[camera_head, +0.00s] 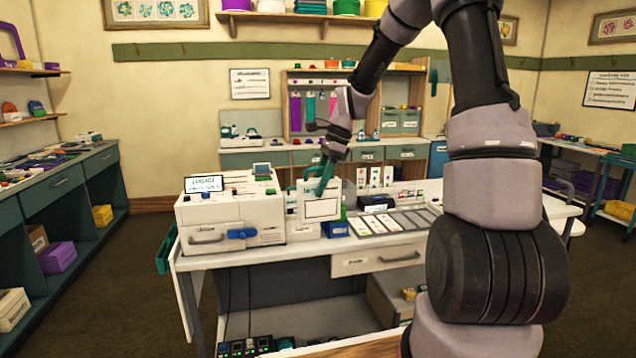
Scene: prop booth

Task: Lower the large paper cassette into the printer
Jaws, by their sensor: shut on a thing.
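The white printer (230,213) stands on the left part of the table, with a small dark-framed screen on top and a blue lever on its front. A white cassette (321,208) with a dark-outlined blank label stands upright just right of the printer. My gripper (321,184), with teal fingers, comes down from above and is shut at the cassette's top, around its teal handle. The fingers partly hide the handle. I cannot tell whether the cassette's bottom is lifted clear of the white holder under it.
My arm fills the right foreground. A teal item (166,250) hangs at the table's left edge.

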